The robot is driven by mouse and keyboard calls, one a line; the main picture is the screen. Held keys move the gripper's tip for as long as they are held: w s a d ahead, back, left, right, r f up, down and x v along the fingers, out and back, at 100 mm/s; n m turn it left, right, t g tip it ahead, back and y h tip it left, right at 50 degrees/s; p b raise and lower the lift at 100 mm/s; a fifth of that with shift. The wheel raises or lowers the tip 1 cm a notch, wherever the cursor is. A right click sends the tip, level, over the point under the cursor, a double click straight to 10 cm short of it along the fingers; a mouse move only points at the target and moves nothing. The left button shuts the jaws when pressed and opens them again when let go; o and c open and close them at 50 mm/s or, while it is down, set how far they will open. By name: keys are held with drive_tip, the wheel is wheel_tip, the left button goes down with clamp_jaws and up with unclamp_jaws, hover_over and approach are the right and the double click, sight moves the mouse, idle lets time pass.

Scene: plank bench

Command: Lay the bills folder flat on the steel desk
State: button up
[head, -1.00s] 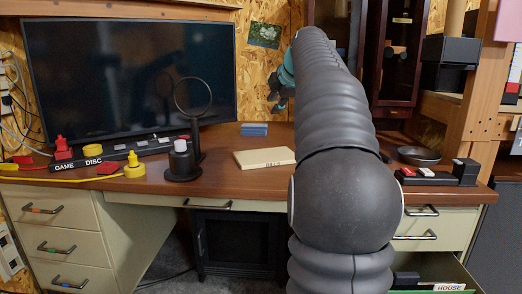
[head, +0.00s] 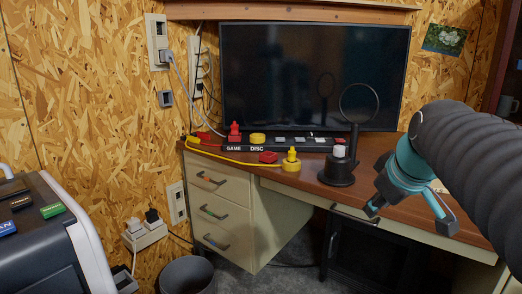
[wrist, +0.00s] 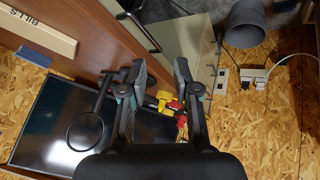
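The bills folder (wrist: 38,32) is cream with BILLS lettered on its spine. In the wrist view it lies flat on the brown desktop at upper left, apart from my gripper. It does not show in the head view now. The steel desk (head: 237,205) has cream drawer fronts and a brown top. My gripper (head: 410,215) is open and empty, over the front part of the desk at the right of the head view. Its two spread fingers also show in the wrist view (wrist: 160,72), with nothing between them.
A monitor (head: 312,75) stands at the back of the desk. A black ring stand (head: 338,168), a yellow knob piece (head: 291,160) and a black strip marked GAME DISC (head: 245,147) stand before it. A grey bin (head: 187,275) is on the floor. A grey unit (head: 40,240) stands at left.

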drive_tip(key=s+a+f+m, duration=0.3)
drive_tip(key=s+f, duration=0.4)
drive_tip(key=s+a+f+m+g+p, duration=0.1)
drive_tip(key=s+a+f+m, duration=0.1)
drive_tip(key=s+a+f, duration=0.2)
drive_tip(key=s+f, duration=0.3)
drive_tip(key=s, duration=0.1)
drive_tip(key=shift+m+g, duration=0.3)
drive_tip(key=shift+m, duration=0.1)
drive_tip(key=shift+s+a, duration=0.1)
